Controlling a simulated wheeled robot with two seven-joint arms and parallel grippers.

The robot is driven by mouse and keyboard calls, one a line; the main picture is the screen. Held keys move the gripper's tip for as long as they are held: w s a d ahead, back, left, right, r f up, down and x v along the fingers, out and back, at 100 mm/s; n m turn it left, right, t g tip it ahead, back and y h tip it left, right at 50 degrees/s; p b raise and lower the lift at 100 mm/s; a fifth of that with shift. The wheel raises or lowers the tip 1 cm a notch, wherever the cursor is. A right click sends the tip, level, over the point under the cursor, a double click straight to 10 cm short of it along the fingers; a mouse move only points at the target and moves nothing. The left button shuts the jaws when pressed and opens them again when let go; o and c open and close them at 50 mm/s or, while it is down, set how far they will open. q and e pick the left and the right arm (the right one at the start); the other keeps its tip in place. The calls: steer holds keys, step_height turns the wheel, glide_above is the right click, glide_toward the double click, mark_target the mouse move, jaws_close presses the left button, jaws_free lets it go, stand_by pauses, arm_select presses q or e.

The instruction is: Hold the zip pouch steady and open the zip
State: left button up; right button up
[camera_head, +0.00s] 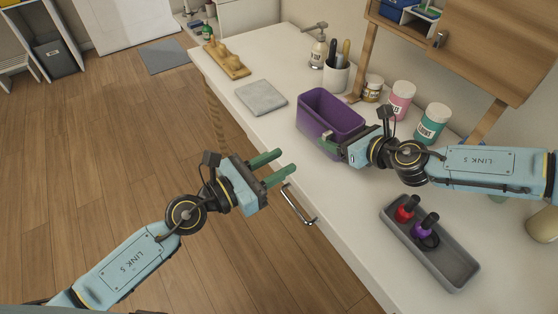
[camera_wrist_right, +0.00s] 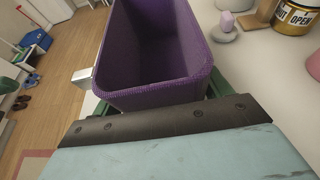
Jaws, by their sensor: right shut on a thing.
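The purple pouch (camera_head: 333,108) stands on the white counter like an open-topped box. Its hollow inside shows in the head view and in the right wrist view (camera_wrist_right: 155,99). A small pale tab (camera_wrist_right: 82,78) sticks out at its left side in the right wrist view. I cannot make out zip teeth. My right gripper (camera_head: 330,146) is shut on the pouch's near end, with green fingers at both sides of it. My left gripper (camera_head: 285,163) is open and empty, in front of the counter edge and apart from the pouch.
A grey tray (camera_head: 455,270) with a red and a purple item lies at the right front. A handle (camera_head: 298,206) juts from the counter front.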

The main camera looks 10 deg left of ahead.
steer(key=o, duration=1.1)
